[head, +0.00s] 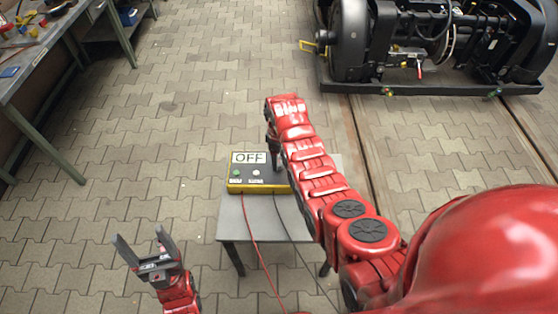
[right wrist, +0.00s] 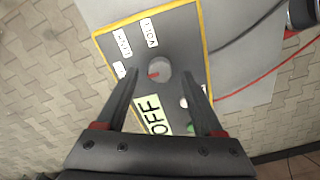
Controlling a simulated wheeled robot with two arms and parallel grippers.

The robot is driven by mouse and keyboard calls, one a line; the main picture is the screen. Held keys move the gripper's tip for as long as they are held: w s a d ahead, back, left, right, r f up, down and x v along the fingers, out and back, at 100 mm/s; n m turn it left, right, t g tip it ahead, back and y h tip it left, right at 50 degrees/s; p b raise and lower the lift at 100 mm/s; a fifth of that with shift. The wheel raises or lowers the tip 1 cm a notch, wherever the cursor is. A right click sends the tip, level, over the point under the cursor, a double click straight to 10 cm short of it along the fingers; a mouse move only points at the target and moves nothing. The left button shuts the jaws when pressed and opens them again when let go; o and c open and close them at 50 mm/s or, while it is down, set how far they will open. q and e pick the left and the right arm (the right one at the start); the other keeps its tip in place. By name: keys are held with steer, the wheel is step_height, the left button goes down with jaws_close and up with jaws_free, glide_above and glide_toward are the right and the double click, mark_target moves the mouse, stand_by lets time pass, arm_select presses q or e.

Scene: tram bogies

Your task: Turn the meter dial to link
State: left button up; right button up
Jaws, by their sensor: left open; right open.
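The meter (head: 236,187) is a yellow-edged box with a dark face, lying on a small grey table (head: 233,222); its display (head: 249,158) reads OFF. In the right wrist view the meter's face (right wrist: 182,30) shows a round grey dial (right wrist: 160,68) with a red mark, and small white labels beside it, one seemingly VOLT. In the head view my right arm hides the dial. My left gripper (head: 139,234) is open and empty, away from the table.
A red lead (head: 247,225) and a dark lead (head: 290,240) run from the meter over the table's front edge. A workbench (head: 40,60) stands at the left. A black bogie (head: 430,50) stands on rails at the upper right. The paved floor between is clear.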

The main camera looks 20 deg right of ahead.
steer(key=shift+f, duration=0.85)
jaws_close()
